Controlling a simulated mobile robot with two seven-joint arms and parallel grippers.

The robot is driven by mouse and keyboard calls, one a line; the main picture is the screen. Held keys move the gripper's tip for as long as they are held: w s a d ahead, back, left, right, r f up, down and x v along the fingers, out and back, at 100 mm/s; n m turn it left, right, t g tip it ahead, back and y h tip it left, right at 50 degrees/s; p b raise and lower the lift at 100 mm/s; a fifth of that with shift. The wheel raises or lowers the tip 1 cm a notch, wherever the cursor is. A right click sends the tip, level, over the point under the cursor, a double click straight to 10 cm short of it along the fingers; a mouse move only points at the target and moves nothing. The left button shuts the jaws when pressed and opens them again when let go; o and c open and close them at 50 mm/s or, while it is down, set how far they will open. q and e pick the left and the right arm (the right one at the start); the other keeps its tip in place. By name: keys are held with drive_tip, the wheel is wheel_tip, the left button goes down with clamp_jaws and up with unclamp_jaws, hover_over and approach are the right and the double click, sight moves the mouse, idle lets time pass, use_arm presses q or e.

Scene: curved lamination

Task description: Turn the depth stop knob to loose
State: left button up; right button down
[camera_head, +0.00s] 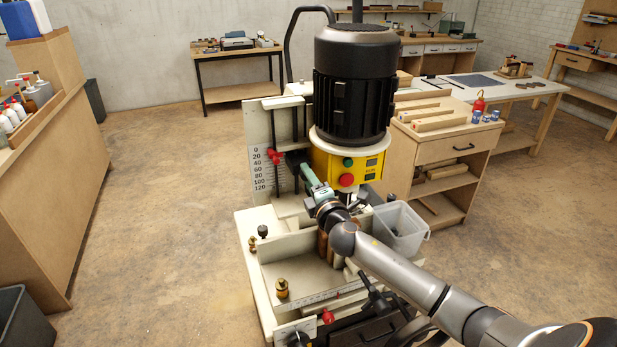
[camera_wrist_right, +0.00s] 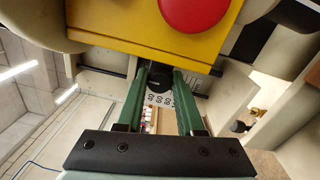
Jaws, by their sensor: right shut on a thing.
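The drill press stands in the middle of the head view, with a yellow control box (camera_head: 350,163) under its black motor (camera_head: 355,80). A white depth scale (camera_head: 262,172) marked 0 to 120 is at its left, with a red pointer (camera_head: 275,157) near 20. My right gripper (camera_head: 306,172) reaches in from the right to a spot just right of the scale. In the right wrist view its green fingers (camera_wrist_right: 160,80) are shut on a round black knob (camera_wrist_right: 159,84), taken as the depth stop knob. The gripper mostly hides this knob in the head view. My left gripper is out of view.
The red button (camera_head: 346,180) on the yellow box is close to my right gripper; it also shows in the right wrist view (camera_wrist_right: 195,10). A clear plastic bin (camera_head: 402,236) stands right of the press. The floor on the left is free.

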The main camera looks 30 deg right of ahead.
drive_tip(key=c, duration=0.8)
unclamp_jaws()
drive_tip(key=b+v, duration=0.1)
drive_tip(key=v, duration=1.1)
drive_tip(key=shift+s+a, duration=0.1)
drive_tip(key=shift+s, duration=0.15)
